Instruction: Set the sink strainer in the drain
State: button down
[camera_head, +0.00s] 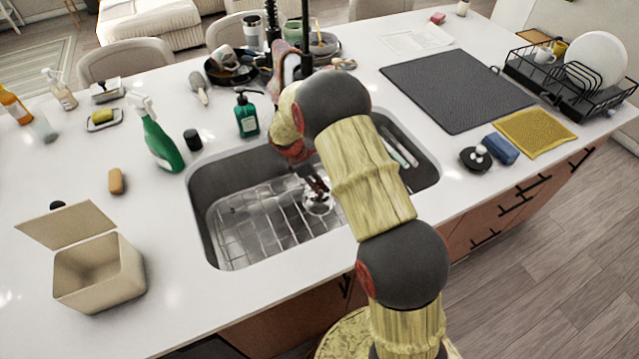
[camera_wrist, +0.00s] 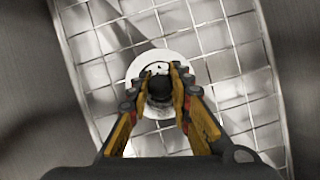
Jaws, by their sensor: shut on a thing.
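My gripper (camera_head: 316,186) reaches down into the left part of the sink, over the wire rack. In the wrist view, its fingers (camera_wrist: 162,80) are closed around the dark knob of the sink strainer (camera_wrist: 159,88). A pale round rim (camera_wrist: 150,57) shows around and below the fingers; I cannot tell how much of it is strainer and how much is drain. In the head view, a shiny round metal piece (camera_head: 318,205) shows just below the fingertips. The fingers hide part of it, and whether the strainer is seated or held above the drain cannot be seen.
The wire rack (camera_head: 251,232) covers the basin floor, with steep grey sink walls (camera_head: 203,200) around it. A green spray bottle (camera_head: 160,140), soap bottle (camera_head: 246,114) and open beige box (camera_head: 98,270) stand nearby. A dark mat (camera_head: 440,88) lies right of the sink.

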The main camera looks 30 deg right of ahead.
jog(key=shift+f+b, duration=1.45)
jog(key=shift+f, duration=2.15)
jog(key=c, duration=1.5)
grip_release()
jog(key=shift+c, duration=0.2)
jog(key=shift+r, duration=0.1)
jog(key=v, duration=1.2)
